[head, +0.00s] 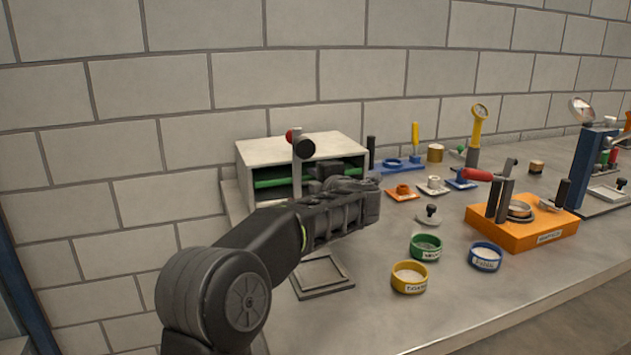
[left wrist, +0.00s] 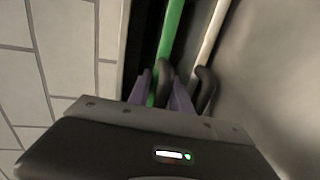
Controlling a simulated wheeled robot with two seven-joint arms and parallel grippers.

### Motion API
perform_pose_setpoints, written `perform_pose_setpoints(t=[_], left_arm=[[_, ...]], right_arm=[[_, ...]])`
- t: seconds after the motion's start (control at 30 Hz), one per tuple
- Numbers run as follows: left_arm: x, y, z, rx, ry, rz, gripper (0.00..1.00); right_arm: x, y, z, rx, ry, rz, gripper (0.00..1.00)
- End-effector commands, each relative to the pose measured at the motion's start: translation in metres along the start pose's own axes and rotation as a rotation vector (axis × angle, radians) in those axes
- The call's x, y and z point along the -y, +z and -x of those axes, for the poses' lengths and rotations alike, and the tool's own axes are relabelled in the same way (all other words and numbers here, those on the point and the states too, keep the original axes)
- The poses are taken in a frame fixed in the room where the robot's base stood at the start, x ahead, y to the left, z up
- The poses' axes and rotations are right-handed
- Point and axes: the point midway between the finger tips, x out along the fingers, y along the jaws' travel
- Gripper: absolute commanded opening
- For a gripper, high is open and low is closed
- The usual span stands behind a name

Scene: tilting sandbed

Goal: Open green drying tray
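The green drying tray (head: 270,183) shows as a green front edge inside a pale open-fronted cabinet (head: 262,160) against the wall. In the left wrist view its green edge (left wrist: 171,32) runs up the picture, with a dark handle (left wrist: 165,71) on it. My left gripper (head: 335,172) is at the cabinet front and hides part of it in the head view. In the left wrist view its two purple fingertips (left wrist: 162,92) stand apart on either side of the dark handle. A gap shows beside the handle, so contact on both sides is not clear. My right gripper is not in view.
A pale edge (left wrist: 211,35) with another dark handle (left wrist: 206,88) lies beside the green one. A square frame (head: 322,275) lies before the cabinet. Green (head: 426,247), yellow (head: 409,278) and blue (head: 485,257) bowls and an orange stand (head: 540,230) are to the right.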

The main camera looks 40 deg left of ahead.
Motion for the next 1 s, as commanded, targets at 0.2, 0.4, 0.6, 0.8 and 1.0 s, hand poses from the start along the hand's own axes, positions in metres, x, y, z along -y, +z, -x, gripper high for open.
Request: perform_pose_setpoints(t=[0.2,0.4,0.6,0.8,1.0], left_arm=[[0.0034,0.0001,-0.0003,-0.001,-0.006,-0.002,0.01],[0.0050,0.0001,-0.0006,-0.002,-0.008,-0.002,0.00],[0.0064,0.0001,-0.0009,-0.002,-0.010,-0.003,0.00],[0.0076,0.0000,-0.0011,-0.003,-0.012,-0.003,0.00],[0.0086,0.0000,-0.0013,-0.003,-0.013,-0.004,0.00]], right_arm=[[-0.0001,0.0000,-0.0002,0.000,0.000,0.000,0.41],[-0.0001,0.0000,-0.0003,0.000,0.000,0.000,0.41],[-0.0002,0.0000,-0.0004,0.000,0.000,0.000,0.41],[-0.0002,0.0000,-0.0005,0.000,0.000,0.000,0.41],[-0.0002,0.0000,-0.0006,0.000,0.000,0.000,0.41]])
